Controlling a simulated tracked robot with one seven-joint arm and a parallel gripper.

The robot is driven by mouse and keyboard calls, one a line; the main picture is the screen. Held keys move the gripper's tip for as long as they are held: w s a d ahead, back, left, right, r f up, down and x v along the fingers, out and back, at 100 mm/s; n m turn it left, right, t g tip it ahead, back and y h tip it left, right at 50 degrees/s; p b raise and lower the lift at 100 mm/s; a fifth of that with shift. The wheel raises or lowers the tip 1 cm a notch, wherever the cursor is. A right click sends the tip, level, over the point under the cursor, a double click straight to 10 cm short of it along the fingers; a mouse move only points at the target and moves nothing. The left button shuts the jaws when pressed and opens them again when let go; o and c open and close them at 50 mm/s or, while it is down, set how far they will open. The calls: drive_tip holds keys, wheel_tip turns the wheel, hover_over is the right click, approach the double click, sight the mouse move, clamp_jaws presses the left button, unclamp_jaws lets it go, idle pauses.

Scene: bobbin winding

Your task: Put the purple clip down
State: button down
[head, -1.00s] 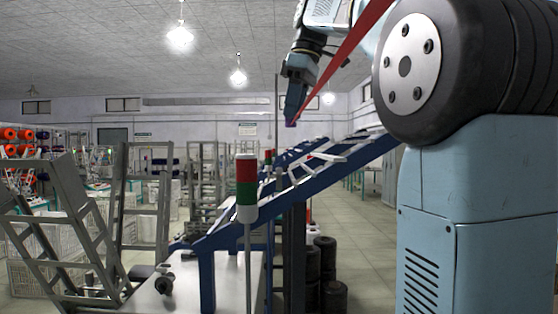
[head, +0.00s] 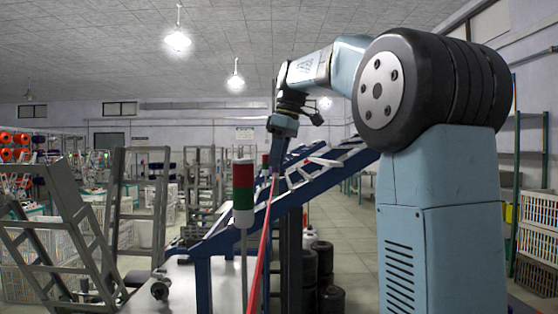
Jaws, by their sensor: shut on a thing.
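My gripper (head: 276,168) is at the end of my arm, pointing down in front of the blue sloped frame. It is small in this view, and its fingers are hard to make out. A small purple spot beside the fingertips looks like the purple clip (head: 265,160), mostly hidden, and the gripper is shut on it. A long red strip (head: 263,235) runs from near the fingertips down to the bottom edge of the picture. I cannot tell whether the clip touches anything else.
The blue sloped frame (head: 235,241) with grey rungs stands behind the gripper. A red-green signal lamp (head: 243,190) on a pole stands in front of it. Grey metal racks (head: 82,222) are at left. Black cylinders (head: 331,299) stand on the floor, with open floor to their right.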

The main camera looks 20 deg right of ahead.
drive_tip(key=shift+f, duration=0.45)
drive_tip(key=c, duration=0.9)
unclamp_jaws()
drive_tip(key=shift+c, duration=0.2)
drive_tip(key=v, duration=1.2)
drive_tip(key=shift+s, duration=0.1)
